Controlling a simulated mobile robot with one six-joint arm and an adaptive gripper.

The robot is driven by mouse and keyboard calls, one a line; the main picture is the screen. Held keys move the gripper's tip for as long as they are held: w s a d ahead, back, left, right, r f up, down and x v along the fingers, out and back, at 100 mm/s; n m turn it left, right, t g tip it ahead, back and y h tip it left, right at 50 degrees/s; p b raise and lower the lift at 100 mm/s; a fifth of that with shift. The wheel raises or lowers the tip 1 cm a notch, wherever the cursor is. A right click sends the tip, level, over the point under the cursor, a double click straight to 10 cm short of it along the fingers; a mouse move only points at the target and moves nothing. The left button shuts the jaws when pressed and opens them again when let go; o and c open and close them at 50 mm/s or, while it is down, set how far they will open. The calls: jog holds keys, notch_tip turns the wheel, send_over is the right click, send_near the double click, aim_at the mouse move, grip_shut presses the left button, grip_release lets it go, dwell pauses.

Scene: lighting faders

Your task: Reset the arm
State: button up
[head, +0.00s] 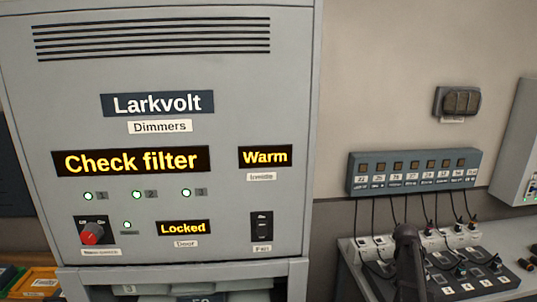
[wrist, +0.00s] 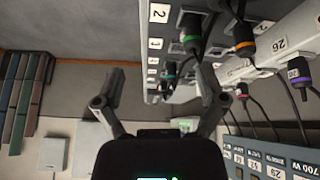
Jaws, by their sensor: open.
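My gripper (wrist: 160,85) is open in the wrist view, its two dark fingers spread wide with nothing between them. The right finger appears close to the panel of plugged cables (wrist: 165,45), though I cannot tell whether it touches. In the head view a dark upright shape (head: 408,262), apparently part of my arm, stands in front of the patch desk (head: 350,262) at lower right. The fingertips cannot be made out there.
The grey Larkvolt dimmer cabinet (head: 225,75) fills the left, showing "Check filter", "Warm" and "Locked", with a red-marked knob (head: 92,233) and a Fan rocker switch (head: 262,226). Cables hang from a numbered socket box (head: 352,172) to the desk.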

jog(key=s+a+f+n+y+b, duration=0.2)
jog(key=s+a+n, duration=0.3)
jog(key=a, duration=0.7)
jog(key=s+a+f+n+y+b, duration=0.2)
jog(key=s+a+f+n, duration=0.2)
jog(key=a, duration=0.8)
jog(key=s+a+f+n+y+b, duration=0.1)
jog(key=s+a+f+n+b, duration=0.2)
jog(key=a, duration=1)
jog(key=s+n, duration=0.3)
jog(key=s, duration=0.1)
jog(key=shift+s+f+g+y, duration=0.15)
jog(key=shift+f+g+y, duration=0.15)
jog(key=shift+g+y, duration=0.1)
jog(key=c, duration=0.5)
